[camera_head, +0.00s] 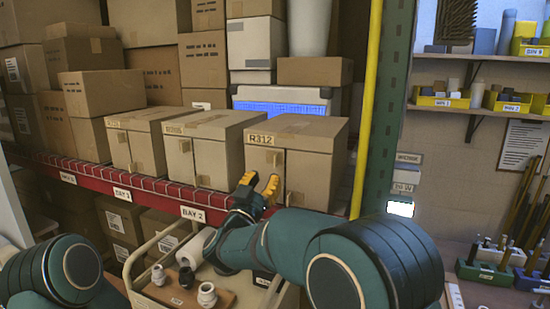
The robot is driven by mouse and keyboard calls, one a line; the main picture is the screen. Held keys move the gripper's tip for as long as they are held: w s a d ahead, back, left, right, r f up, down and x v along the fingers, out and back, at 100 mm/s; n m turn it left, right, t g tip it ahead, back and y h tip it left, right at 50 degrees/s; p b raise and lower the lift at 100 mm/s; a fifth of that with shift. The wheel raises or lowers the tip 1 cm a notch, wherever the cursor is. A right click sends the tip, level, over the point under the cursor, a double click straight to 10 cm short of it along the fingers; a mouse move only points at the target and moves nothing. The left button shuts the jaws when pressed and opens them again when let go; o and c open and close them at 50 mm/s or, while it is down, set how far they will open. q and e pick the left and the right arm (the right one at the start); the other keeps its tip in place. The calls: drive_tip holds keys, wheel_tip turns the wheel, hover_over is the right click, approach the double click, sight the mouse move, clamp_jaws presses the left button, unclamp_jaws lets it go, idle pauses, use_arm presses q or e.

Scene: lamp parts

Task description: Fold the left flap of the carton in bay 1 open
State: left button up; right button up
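The left carton (147,150) stands above the BAY 1 label (122,194) on the red-edged shelf. Its front looks closed, with small tabs on it. The middle carton (215,160) stands above the BAY 2 label (193,214), also closed. The carton marked R312 (310,165) stands to the right. My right gripper (260,182) has its yellow fingers spread, empty, in front of the lower left of the R312 carton; I cannot tell whether it touches it. My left gripper is out of view; only part of my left arm shows at lower left.
A cart (150,291) with white and dark fittings stands below the shelf, close to my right arm. More boxes are stacked behind the cartons. A yellow post (367,110) and a green upright (387,110) bound the shelf at right.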

sight(275, 160)
drive_tip(key=p+x, duration=0.1)
drive_tip(key=x, duration=0.7)
drive_tip(key=shift+a, duration=0.1)
drive_tip(key=shift+s, duration=0.1)
clamp_jaws()
drive_tip(key=shift+r, duration=0.1)
